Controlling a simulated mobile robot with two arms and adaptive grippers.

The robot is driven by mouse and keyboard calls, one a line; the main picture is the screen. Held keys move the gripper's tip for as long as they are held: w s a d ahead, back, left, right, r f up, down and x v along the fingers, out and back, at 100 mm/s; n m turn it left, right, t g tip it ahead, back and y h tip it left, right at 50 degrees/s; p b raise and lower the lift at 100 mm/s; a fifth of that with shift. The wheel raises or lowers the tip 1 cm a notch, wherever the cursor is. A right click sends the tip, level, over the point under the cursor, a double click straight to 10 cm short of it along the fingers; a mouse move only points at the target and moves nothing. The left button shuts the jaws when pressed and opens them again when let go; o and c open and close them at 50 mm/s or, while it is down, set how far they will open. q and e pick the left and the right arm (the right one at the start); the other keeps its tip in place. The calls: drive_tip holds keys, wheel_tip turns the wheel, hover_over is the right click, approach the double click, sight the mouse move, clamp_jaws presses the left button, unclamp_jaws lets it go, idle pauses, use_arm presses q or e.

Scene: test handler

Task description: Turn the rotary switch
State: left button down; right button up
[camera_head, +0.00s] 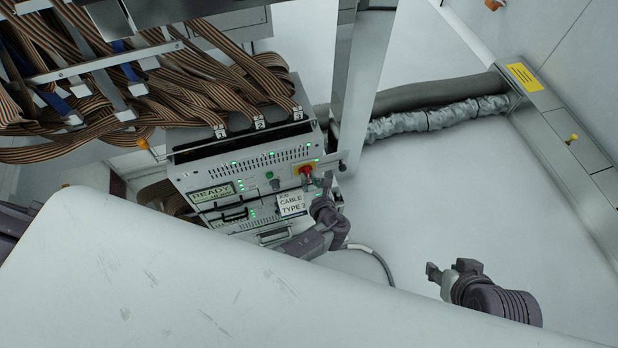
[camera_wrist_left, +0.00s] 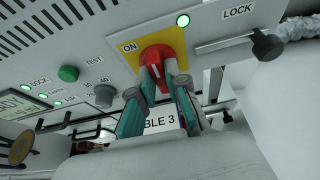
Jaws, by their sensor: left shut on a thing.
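The red rotary switch (camera_head: 306,168) sits on a yellow plate on the front of the grey test unit (camera_head: 190,176). The left wrist view shows the red knob (camera_wrist_left: 156,54) close up, with "ON" on its yellow plate (camera_wrist_left: 128,47). My left gripper (camera_wrist_left: 162,73) is shut on the knob from the front, its fingertips hiding part of it. In the head view my left gripper (camera_head: 316,183) reaches up to the switch from below. My right gripper (camera_head: 449,270) is open and empty, well to the right and apart from the unit.
A green button (camera_wrist_left: 68,73), a grey knob (camera_wrist_left: 104,95) and a LOCK lever (camera_wrist_left: 267,45) flank the switch. Brown ribbon cables (camera_head: 190,75) crowd above the unit.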

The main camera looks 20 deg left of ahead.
idle(0.3)
use_arm(q)
drive_tip(key=c, duration=1.2)
unclamp_jaws()
drive_tip(key=shift+o, duration=0.2)
drive_tip(key=v, duration=1.2)
